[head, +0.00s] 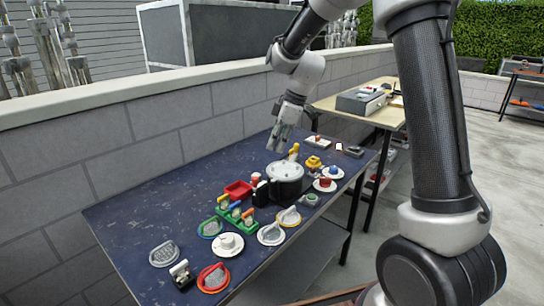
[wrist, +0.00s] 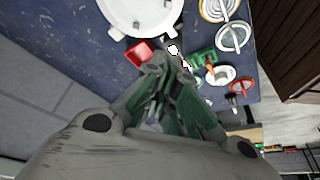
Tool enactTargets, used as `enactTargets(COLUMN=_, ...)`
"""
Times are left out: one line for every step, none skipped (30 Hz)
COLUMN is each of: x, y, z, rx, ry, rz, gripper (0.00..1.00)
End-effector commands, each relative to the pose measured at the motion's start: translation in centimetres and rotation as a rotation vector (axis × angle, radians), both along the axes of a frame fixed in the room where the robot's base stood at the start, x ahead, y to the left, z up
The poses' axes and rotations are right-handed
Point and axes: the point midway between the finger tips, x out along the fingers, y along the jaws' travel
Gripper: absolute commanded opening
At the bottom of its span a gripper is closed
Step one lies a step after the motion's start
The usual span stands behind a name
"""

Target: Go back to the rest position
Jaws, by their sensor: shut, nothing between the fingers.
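My gripper (head: 281,138) hangs above the far part of the dark blue table (head: 150,217), just behind and above a pot with a white lid (head: 285,169). It is shut and empty. In the wrist view the closed fingers (wrist: 168,72) point toward a red tray (wrist: 139,54) and the pot's white lid (wrist: 140,12). The fingers appear clear of the objects, though the exact height is hard to tell.
Around the pot stand a red tray (head: 238,190), a green rack (head: 237,217), a white plate (head: 227,244) and several round-rimmed items. A grey wall (head: 80,147) runs behind the table. A second table (head: 325,103) with a grey box (head: 360,102) stands at the back right.

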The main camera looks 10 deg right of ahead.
Motion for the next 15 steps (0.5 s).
enactTargets(x=0.0, y=-0.1, z=0.3, rx=0.000, ry=0.001, rz=-0.006, gripper=0.00)
enactTargets(x=0.0, y=-0.2, z=0.4, rx=0.001, ry=0.004, rz=-0.015, gripper=0.00)
enactTargets(x=0.0, y=-0.2, z=0.6, rx=0.004, ry=0.013, rz=-0.040, gripper=0.00)
enactTargets(x=-0.1, y=-0.2, z=0.6, rx=0.006, ry=0.023, rz=-0.065, gripper=0.00)
enactTargets(x=-0.1, y=-0.2, z=0.6, rx=0.009, ry=0.035, rz=-0.095, gripper=0.00)
enactTargets(x=-0.2, y=-0.4, z=0.6, rx=0.009, ry=0.054, rz=-0.143, gripper=0.00)
enactTargets(x=-0.4, y=-0.5, z=0.5, rx=0.006, ry=0.074, rz=-0.183, gripper=0.00)
enactTargets(x=-0.7, y=-0.7, z=0.2, rx=0.000, ry=0.099, rz=-0.226, gripper=0.00)
enactTargets(x=-1.5, y=-1.1, z=-0.4, rx=-0.012, ry=0.137, rz=-0.287, gripper=0.00)
enactTargets(x=-2.2, y=-1.4, z=-1.0, rx=-0.023, ry=0.169, rz=-0.334, gripper=0.00)
enactTargets(x=-3.0, y=-1.8, z=-1.2, rx=-0.035, ry=0.197, rz=-0.382, gripper=0.00)
enactTargets(x=-4.1, y=-2.4, z=-1.2, rx=-0.049, ry=0.225, rz=-0.445, gripper=0.00)
enactTargets(x=-5.1, y=-2.8, z=-1.1, rx=-0.061, ry=0.243, rz=-0.493, gripper=0.00)
enactTargets(x=-6.0, y=-3.4, z=-0.8, rx=-0.072, ry=0.260, rz=-0.542, gripper=0.00)
enactTargets(x=-7.4, y=-4.2, z=-0.3, rx=-0.086, ry=0.276, rz=-0.610, gripper=0.00)
